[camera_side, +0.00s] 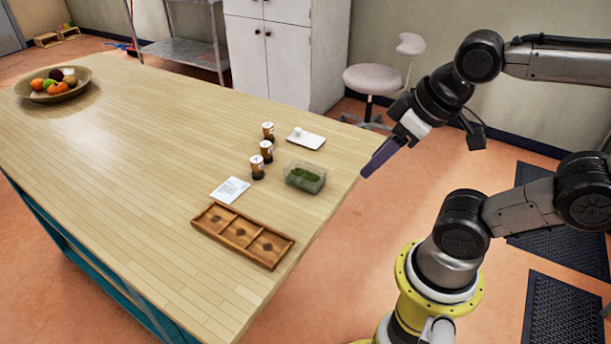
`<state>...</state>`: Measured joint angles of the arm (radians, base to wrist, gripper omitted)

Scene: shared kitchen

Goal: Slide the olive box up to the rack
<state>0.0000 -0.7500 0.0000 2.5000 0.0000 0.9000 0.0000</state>
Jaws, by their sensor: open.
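The olive box (305,177) is a small clear box with green contents, standing on the wooden table near its right edge. The rack (232,247) is a brown wooden tray with three compartments in a row, each with a dark round spot. It lies nearer the camera and to the left of the olive box, with bare table between them. My gripper (367,172) is open, above and to the right of the olive box, just past the table edge. It touches nothing. The individual fingers are hard to tell apart at this angle.
Several brown jars with white lids (267,151) stand left of and behind the olive box. A white card (230,190) lies between the jars and the rack. A white dish (306,138) sits behind. A fruit bowl (24,88) is far left.

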